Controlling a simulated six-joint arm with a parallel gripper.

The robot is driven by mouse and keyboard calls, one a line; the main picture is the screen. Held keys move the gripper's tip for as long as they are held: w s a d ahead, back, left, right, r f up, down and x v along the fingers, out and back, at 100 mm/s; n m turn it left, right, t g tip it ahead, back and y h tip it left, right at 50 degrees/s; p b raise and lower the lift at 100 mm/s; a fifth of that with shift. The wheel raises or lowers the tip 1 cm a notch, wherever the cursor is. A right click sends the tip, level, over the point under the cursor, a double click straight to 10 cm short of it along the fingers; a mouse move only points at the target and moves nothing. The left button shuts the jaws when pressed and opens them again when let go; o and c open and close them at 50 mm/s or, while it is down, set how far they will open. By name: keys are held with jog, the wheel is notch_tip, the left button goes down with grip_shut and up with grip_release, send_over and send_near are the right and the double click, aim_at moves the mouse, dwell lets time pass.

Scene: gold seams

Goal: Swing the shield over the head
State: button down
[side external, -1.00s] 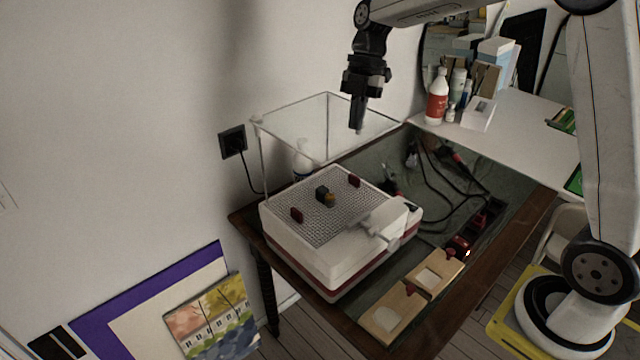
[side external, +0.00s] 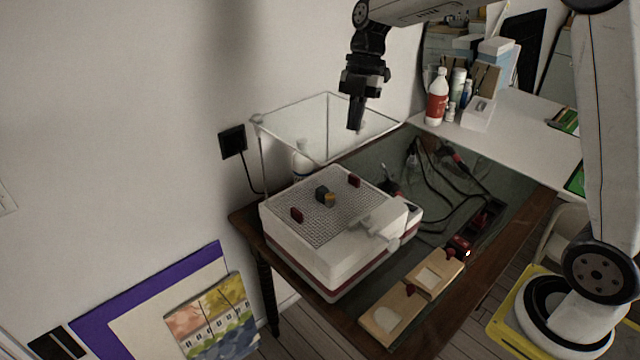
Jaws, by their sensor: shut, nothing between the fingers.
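The clear shield (side external: 262,128), a see-through box-like cover with thin pale edges, stands raised at the back of the white machine (side external: 318,272). The head (side external: 323,195), a small dark block with a gold-brown side, stands in the middle of the machine's grey grid top, uncovered from above. My gripper (side external: 355,127) is shut and empty, pointing down. In the picture it overlaps the upper right part of the shield; I cannot tell its depth or whether it touches.
Two small red blocks (side external: 297,215) stand on the grid. Wooden pieces (side external: 392,312) with pale insets lie on the table's front edge. Black cables (side external: 440,205) cross the table on the right. Bottles (side external: 437,98) and boxes stand on the white table behind. A wall is at the left.

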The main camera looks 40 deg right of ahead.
jog(key=shift+s+a+r, duration=0.25)
jog(key=shift+a+r, duration=0.1)
jog(key=shift+a, duration=0.1)
jog(key=shift+s+a+r, duration=0.2)
jog(key=shift+a+r, duration=0.1)
jog(key=shift+a, duration=0.15)
jog(key=v, duration=0.9)
jog(key=shift+w, duration=0.15)
jog(key=s+d+f+m+t+h, duration=0.1)
jog(key=s+d+f+m+h, duration=0.15)
jog(key=d+f, duration=0.3)
jog(key=s+d+f+m+h, duration=0.1)
jog(key=d+f+m, duration=0.3)
jog(key=d+f, duration=0.15)
jog(key=s+a+f+m+t, duration=0.3)
jog(key=s+a+f+m, duration=0.9)
jog(key=m, duration=0.3)
jog(key=shift+s+a+f+m, duration=0.2)
jog(key=shift+a+f+m, duration=0.1)
jog(key=shift+f+m, duration=0.05)
